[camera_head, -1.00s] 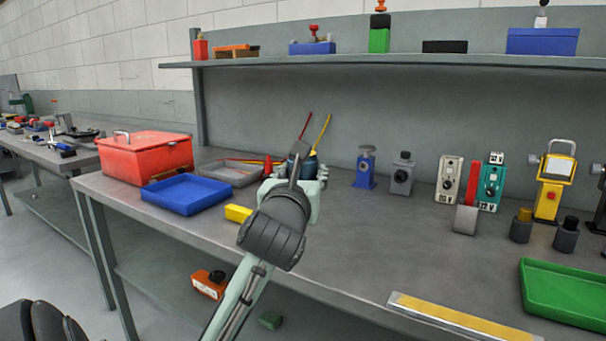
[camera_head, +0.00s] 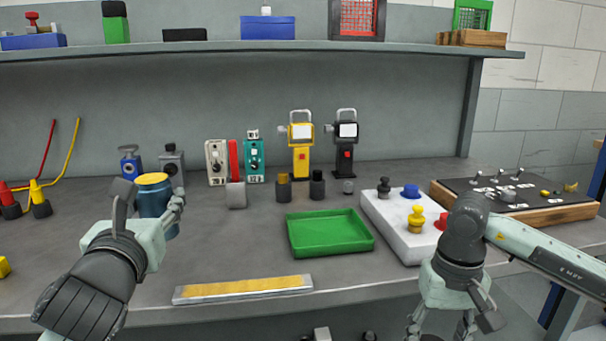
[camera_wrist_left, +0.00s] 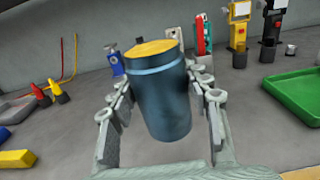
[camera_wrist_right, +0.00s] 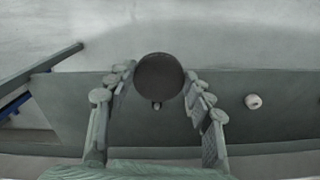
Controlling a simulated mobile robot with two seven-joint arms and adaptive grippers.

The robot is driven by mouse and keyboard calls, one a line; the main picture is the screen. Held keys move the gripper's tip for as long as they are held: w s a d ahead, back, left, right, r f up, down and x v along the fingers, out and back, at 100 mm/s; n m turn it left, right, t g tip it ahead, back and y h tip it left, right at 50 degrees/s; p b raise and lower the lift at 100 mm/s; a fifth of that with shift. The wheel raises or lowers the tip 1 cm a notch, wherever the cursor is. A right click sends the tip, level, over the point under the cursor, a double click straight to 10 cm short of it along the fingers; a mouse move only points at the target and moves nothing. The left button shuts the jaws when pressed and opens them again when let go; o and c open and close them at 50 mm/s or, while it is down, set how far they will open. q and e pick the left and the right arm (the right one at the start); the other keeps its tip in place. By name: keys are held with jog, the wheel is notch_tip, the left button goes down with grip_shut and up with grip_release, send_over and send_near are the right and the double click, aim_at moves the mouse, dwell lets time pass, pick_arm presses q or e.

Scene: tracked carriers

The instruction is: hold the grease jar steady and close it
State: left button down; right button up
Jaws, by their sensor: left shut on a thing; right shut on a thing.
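The grease jar (camera_head: 157,205) is a dark blue cylinder with an open top full of yellow grease. My left gripper (camera_head: 150,198) is shut around its sides; in the left wrist view the jar (camera_wrist_left: 162,100) stands between both fingers, slightly tilted in the picture, and I cannot tell whether its base touches the bench. My right gripper (camera_head: 442,332) hangs beyond the bench's front edge, low in the head view. In the right wrist view it is shut on a dark round piece (camera_wrist_right: 158,77), apparently the jar's lid, apart from the jar.
A green tray (camera_head: 330,252) and a yellow-topped strip (camera_head: 243,289) lie on the bench between my grippers. A white box with coloured knobs (camera_head: 385,222) stands beside my right arm. Several devices line the back. The bench between jar and tray is mostly clear.

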pick_arm(q)
jog(key=d+f+m+h, duration=0.1)
jog(key=d, duration=0.2)
jog(key=d+f+h, duration=0.1)
jog(key=d+f, duration=0.1)
jog(key=d+f+m+h, duration=0.1)
jog(key=d+h, duration=0.1)
jog(key=d, duration=0.1)
jog(key=shift+s+d+f+m, duration=0.15)
jog(key=shift+d+f+m, duration=0.05)
jog(key=shift+d+m, duration=0.1)
jog(key=s+d, duration=0.4)
jog(key=d, duration=1.4)
jog(key=shift+s+d, duration=0.15)
